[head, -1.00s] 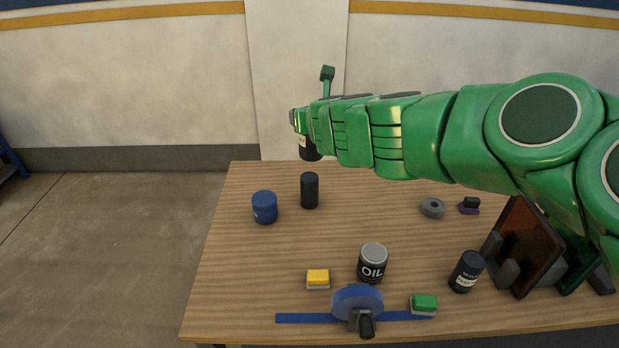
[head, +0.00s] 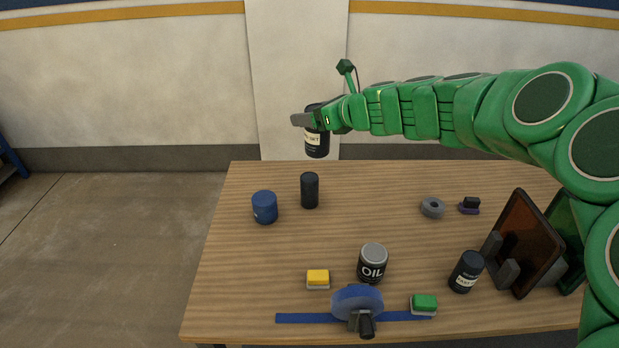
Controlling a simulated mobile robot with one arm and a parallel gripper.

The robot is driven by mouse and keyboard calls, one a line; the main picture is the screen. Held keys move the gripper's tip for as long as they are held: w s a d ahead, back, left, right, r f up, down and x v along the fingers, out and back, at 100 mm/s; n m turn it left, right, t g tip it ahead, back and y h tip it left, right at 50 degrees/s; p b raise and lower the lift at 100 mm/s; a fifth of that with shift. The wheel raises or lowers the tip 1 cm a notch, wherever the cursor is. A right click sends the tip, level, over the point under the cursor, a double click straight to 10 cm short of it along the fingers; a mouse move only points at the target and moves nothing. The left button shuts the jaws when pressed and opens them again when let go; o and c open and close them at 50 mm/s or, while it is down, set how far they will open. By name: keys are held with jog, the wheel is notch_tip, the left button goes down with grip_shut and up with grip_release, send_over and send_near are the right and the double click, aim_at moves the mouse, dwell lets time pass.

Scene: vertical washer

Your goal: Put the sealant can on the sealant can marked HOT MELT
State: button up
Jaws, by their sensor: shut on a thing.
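My gripper (head: 309,121) is shut on a dark sealant can (head: 317,144) with a pale label band, and holds it upright in the air above the far edge of the table. The label on the held can is partly covered and too small to read for sure. A similar dark can (head: 466,272) with a pale label stands on the table at the right front; its lettering is too small to read. A plain black can (head: 310,190) stands at the back, below the held can in the picture. No label reading HOT MELT can be made out.
On the wooden table (head: 250,270) stand a blue can (head: 264,207), an OIL can (head: 372,264), yellow (head: 318,279) and green (head: 424,304) blocks, a blue disc tool (head: 358,304), a grey ring (head: 432,208) and a rack with panels (head: 525,245). The table's middle is clear.

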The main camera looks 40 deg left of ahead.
aim_at(314, 135)
jog(key=shift+s+d+f+n+g, duration=0.1)
jog(key=shift+s+d+n+g, duration=0.05)
jog(key=shift+d+n+g, duration=0.45)
jog(key=shift+a+f, duration=0.15)
jog(key=shift+f, duration=2.2)
jog(key=shift+w+a+f, duration=1.35)
jog(key=shift+a+f, duration=0.55)
jog(key=shift+f, duration=0.3)
jog(key=shift+w+a+f, duration=1.35)
jog(key=shift+a+f, duration=0.5)
jog(key=shift+f, duration=0.35)
jog(key=shift+w+a+f, duration=1.35)
jog(key=shift+a+f, duration=0.55)
jog(key=shift+f, duration=0.3)
jog(key=shift+f, duration=0.1)
jog(key=o, duration=1.4)
